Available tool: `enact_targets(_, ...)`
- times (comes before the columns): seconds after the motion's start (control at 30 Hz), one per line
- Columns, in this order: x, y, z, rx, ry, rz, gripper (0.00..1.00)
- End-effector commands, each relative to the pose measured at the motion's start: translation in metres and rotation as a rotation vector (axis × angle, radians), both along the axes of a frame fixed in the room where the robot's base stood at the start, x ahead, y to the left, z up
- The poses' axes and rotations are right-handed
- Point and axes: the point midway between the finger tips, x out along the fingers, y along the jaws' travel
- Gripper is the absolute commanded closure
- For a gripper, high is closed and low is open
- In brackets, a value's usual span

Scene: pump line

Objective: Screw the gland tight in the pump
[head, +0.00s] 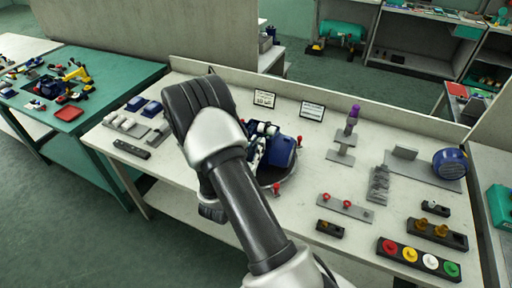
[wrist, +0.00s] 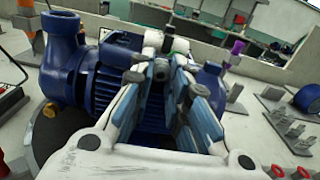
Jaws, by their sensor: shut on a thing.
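The blue pump (head: 284,153) stands on a round dark base on the white bench, partly hidden behind my arm. In the wrist view its ribbed blue body (wrist: 108,88) fills the left and middle, with an upright flanged pipe end at the left. My gripper (wrist: 168,56) reaches over the pump, its pale blue-lined fingers closed in at the tips. A small pale grey piece, seemingly the gland (wrist: 180,46), shows between the tips. How it sits in the pump is hidden by the fingers. In the head view the gripper (head: 262,132) is at the pump's left side.
Red knobs surround the base. To the right are a grey stand with a purple-topped part (head: 352,118), a grey rack (head: 378,185), a plate with red pins (head: 345,207) and a strip of coloured buttons (head: 418,258). Grey and blue blocks (head: 138,122) lie left. Two sign cards stand behind.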

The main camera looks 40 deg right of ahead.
Motion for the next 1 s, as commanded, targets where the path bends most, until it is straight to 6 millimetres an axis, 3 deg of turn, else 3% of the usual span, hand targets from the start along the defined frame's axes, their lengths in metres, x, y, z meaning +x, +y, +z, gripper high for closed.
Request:
enact_targets(0.23, 0.0009, 0.0002, -0.0013, 0.087, -0.224, 0.001, 1.00)
enact_targets(0.67, 0.0010, 0.0003, -0.0001, 0.122, -0.300, 0.001, 1.00)
enact_targets(0.7, 0.0010, 0.0003, 0.0001, 0.120, -0.295, 0.001, 0.82)
enact_targets(0.8, 0.0009, 0.0003, 0.0001, 0.120, -0.292, 0.001, 0.76)
enact_targets(1.0, 0.0006, 0.0001, -0.0002, 0.120, -0.291, 0.000, 0.75)
